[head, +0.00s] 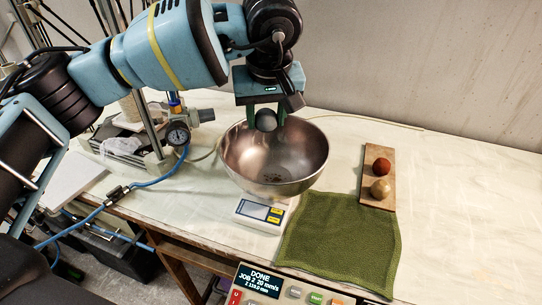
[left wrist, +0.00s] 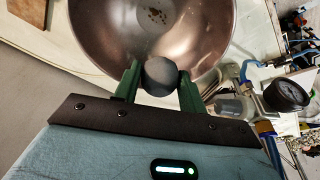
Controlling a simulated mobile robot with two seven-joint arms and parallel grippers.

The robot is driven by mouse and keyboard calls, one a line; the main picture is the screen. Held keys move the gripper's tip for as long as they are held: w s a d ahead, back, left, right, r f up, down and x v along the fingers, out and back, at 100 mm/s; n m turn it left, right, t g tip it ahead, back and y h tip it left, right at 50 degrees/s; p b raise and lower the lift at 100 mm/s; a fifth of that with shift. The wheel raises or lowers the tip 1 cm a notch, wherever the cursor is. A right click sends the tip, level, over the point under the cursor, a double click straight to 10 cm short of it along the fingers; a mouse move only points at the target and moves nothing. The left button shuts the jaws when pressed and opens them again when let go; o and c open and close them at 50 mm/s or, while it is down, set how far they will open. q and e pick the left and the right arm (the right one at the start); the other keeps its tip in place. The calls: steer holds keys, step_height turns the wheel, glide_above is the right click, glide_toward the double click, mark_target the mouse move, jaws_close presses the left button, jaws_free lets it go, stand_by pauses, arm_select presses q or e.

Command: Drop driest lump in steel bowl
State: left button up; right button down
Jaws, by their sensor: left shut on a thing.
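My left gripper (head: 266,122) is shut on a dark grey lump (head: 266,120), held over the back part of the steel bowl (head: 249,160). In the left wrist view the grey lump (left wrist: 160,76) sits between the two green fingers, with the bowl (left wrist: 100,35) beyond it. The bowl stands on a small white scale (head: 262,214) and has some brown crumbs at its bottom. A red-brown lump (head: 381,166) and a tan lump (head: 380,189) lie on a wooden board (head: 376,150) to the right. My right gripper is not in view.
A green cloth (head: 338,240) lies in front of the board. A pressure gauge (head: 178,135) with blue hose stands left of the bowl. A control box (head: 262,284) reading "DONE" is at the front. The table's right side is clear.

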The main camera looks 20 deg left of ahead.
arm_select(q)
steer(key=o, duration=1.2)
steer(key=shift+v, duration=3.95)
steer(key=shift+f, duration=0.1)
